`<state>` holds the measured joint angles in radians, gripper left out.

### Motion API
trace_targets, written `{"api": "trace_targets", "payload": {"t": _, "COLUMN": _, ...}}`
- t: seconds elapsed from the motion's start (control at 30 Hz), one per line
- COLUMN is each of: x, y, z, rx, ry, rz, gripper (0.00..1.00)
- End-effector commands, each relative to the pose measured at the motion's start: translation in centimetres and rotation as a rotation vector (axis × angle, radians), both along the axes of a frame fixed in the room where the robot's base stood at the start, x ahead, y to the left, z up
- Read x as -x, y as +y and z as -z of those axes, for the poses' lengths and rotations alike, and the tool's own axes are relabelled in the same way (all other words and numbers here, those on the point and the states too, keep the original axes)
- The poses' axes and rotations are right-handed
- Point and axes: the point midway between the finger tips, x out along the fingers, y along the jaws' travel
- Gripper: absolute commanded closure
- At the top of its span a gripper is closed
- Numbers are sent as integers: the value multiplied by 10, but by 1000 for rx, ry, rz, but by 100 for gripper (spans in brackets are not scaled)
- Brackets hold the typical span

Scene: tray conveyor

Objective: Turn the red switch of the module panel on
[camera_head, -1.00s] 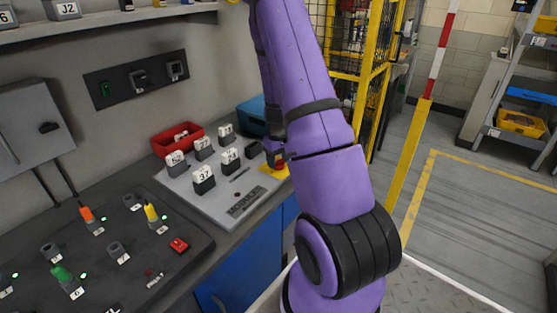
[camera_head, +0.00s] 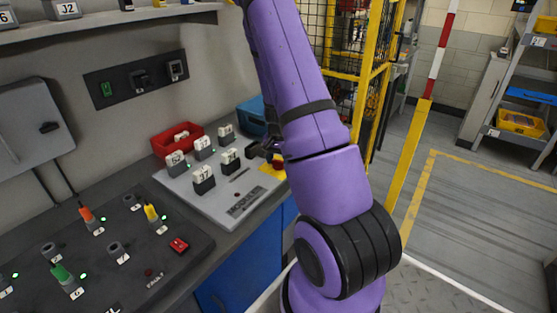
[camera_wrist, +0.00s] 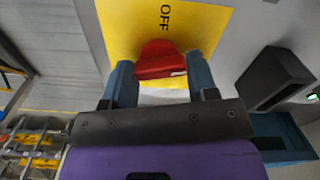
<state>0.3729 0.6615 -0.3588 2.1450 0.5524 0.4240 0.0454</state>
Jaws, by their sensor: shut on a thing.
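The red switch (camera_wrist: 158,60) sits on a yellow plate (camera_wrist: 222,28) in the wrist view, where the word OFF is printed sideways beyond it. A small white mark shows on the switch's near edge. My gripper (camera_wrist: 162,70) has one blue finger on each side of the switch and is shut on it. In the head view the module panel (camera_head: 222,206) is a light grey board on the bench. The red switch (camera_head: 278,164) shows at its right end, partly hidden by my gripper (camera_head: 270,152) and arm.
Several white-topped modules (camera_head: 204,180) stand on the panel left of my gripper. A red bin (camera_head: 166,145) and a blue bin (camera_head: 250,116) are behind it. A dark board (camera_head: 95,270) with coloured plugs lies at the left. A yellow mesh guard (camera_head: 340,75) stands at the right.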

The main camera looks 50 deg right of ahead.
Motion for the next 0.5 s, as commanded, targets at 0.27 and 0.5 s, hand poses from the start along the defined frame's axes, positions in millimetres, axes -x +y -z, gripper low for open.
{"api": "trace_targets", "payload": {"t": 0.27, "x": 0, "y": 0, "z": 0, "rx": 1, "ry": -1, "rz": 180, "gripper": 70}}
{"api": "trace_targets", "payload": {"t": 0.5, "x": 0, "y": 0, "z": 0, "rx": 2, "ry": -1, "rz": 263, "gripper": 70}}
